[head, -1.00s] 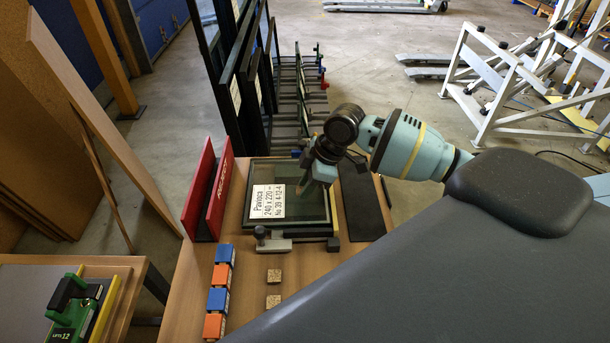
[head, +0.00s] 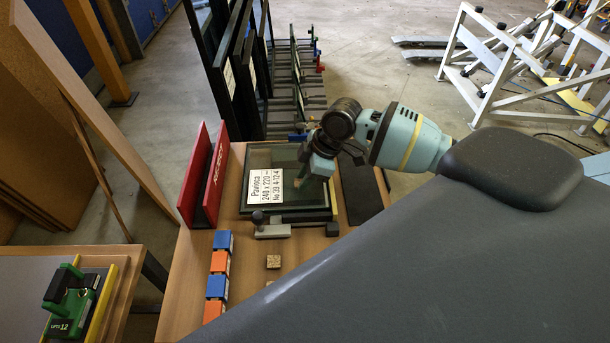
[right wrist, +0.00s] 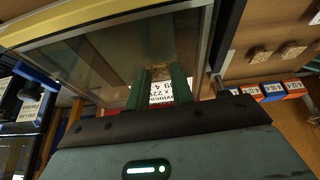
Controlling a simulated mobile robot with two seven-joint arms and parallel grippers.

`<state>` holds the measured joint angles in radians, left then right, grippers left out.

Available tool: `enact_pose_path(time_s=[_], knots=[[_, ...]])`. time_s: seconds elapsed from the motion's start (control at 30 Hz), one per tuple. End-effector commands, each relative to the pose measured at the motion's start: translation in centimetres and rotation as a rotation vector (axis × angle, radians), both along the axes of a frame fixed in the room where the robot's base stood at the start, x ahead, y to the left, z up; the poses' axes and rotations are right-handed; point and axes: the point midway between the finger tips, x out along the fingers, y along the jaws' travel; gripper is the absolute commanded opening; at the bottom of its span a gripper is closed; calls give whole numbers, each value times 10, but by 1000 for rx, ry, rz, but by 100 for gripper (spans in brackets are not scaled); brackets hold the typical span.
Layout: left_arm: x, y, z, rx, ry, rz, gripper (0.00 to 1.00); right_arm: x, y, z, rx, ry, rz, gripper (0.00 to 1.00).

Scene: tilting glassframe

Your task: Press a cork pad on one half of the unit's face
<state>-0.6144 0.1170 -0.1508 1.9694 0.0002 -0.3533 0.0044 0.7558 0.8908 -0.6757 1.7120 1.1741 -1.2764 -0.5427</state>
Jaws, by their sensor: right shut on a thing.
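The glass unit (head: 288,205) lies flat on the bench with a white label (head: 265,187) on its left part; its glass also shows in the right wrist view (right wrist: 110,65). My right gripper (head: 306,180) is over the right part of its face. In the right wrist view its two green fingers (right wrist: 158,85) are shut on a small cork pad (right wrist: 159,72), seen between their tips. Whether the pad touches the glass I cannot tell. A loose cork pad (head: 273,261) lies on the bench in front of the unit; the right wrist view shows two loose pads. My left gripper is not in view.
A grey clamp with a black knob (head: 272,231) stands at the unit's near edge. Red upright plates (head: 212,180) stand to its left. Blue and orange blocks (head: 218,262) line the bench's left side. A dark strip (head: 360,195) lies to the right. Framed panes (head: 238,85) stand behind.

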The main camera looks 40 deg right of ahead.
Motion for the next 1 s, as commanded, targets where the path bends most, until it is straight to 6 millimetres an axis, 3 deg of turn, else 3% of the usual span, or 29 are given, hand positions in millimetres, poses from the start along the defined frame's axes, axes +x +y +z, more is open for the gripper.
enact_pose_path(time_s=[0.93,0.97,1.0], knots=[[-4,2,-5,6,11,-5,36,0,0,-10,0,2,-1,3],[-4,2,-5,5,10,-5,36,0,0,-10,0,1,0,27],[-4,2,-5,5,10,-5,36,0,0,-10,-1,1,0,32]])
